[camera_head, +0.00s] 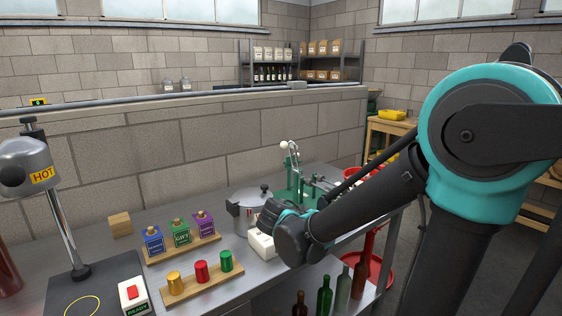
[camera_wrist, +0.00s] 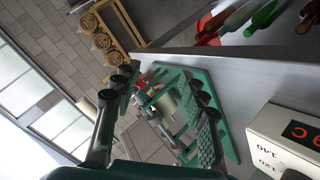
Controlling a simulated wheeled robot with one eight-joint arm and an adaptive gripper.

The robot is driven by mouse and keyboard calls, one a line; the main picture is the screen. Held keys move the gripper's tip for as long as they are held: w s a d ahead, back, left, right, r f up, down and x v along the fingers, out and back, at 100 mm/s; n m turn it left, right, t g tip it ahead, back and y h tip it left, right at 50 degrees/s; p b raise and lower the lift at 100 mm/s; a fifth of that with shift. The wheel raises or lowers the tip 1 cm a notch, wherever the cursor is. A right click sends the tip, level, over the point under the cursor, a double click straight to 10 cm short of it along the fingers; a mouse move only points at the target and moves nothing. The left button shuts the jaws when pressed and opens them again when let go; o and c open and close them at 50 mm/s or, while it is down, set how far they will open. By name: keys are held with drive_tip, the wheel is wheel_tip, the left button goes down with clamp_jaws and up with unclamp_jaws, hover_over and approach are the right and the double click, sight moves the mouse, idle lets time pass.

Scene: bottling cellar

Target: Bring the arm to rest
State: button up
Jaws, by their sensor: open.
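My arm reaches from the right across the metal bench in the head view, its dark wrist (camera_head: 292,238) low over the bench front. The fingers are not clearly visible there. In the wrist view my gripper (camera_wrist: 161,86) is open, its two dark fingers wide apart with nothing held between them. Beyond the fingers is a green bench device (camera_wrist: 228,142) with a metal post. The same green device (camera_head: 291,190) stands behind my wrist in the head view. A white box with a red-lit display (camera_wrist: 290,135) is at the right of the wrist view.
A silver pot (camera_head: 243,214) stands left of my wrist. Blue, green and purple tins (camera_head: 180,233) and yellow, red and green cylinders (camera_head: 200,272) sit on wooden strips. A lamp-like HOT device (camera_head: 30,168) is at far left. Bottles (camera_head: 324,296) stand below the bench.

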drive_tip(key=s+d+f+n+g+y, duration=0.1)
drive_tip(key=s+d+f+g+y, duration=0.1)
drive_tip(key=s+f+y, duration=0.7)
drive_tip(key=shift+s+d+f+g+y, duration=0.35)
drive_tip(key=shift+s+d+f, duration=0.4)
drive_tip(key=shift+s+f, duration=1.4)
drive_tip(key=shift+w+f, duration=0.2)
drive_tip(key=shift+w, duration=0.05)
